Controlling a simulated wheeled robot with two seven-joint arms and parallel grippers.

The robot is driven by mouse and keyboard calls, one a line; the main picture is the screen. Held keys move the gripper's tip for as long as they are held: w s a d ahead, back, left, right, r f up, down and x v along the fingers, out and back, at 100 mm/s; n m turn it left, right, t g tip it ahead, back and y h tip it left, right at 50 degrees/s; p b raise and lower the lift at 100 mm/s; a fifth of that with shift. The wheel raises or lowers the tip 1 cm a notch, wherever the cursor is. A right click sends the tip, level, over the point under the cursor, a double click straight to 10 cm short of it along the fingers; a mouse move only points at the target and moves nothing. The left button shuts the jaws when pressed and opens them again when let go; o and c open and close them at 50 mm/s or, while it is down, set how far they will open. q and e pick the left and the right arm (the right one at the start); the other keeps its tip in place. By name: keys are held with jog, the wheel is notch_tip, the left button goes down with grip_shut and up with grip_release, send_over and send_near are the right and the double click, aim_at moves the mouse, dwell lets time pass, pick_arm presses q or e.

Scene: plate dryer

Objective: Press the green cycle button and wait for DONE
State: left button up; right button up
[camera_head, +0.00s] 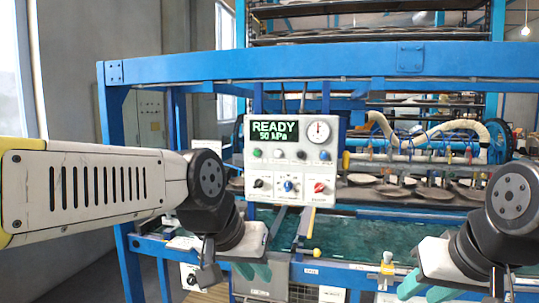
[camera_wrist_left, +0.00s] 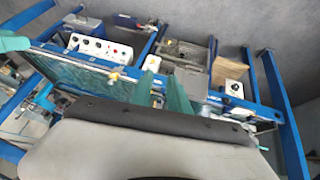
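The control panel (camera_head: 290,165) is a light box on the blue frame, with its display (camera_head: 273,131) reading READY and 50 kPa. The green cycle button (camera_head: 257,152) is at the left of its upper button row, below the display. My left gripper (camera_head: 252,271) is below and left of the panel, apart from the button.
A blue frame beam (camera_head: 280,66) crosses above the panel. A round gauge (camera_head: 318,131) and several knobs share the panel face. A green bed (camera_head: 370,241) lies below the panel.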

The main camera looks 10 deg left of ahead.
pick_arm(q)
grip_shut()
dwell(0.8)
dwell(0.6)
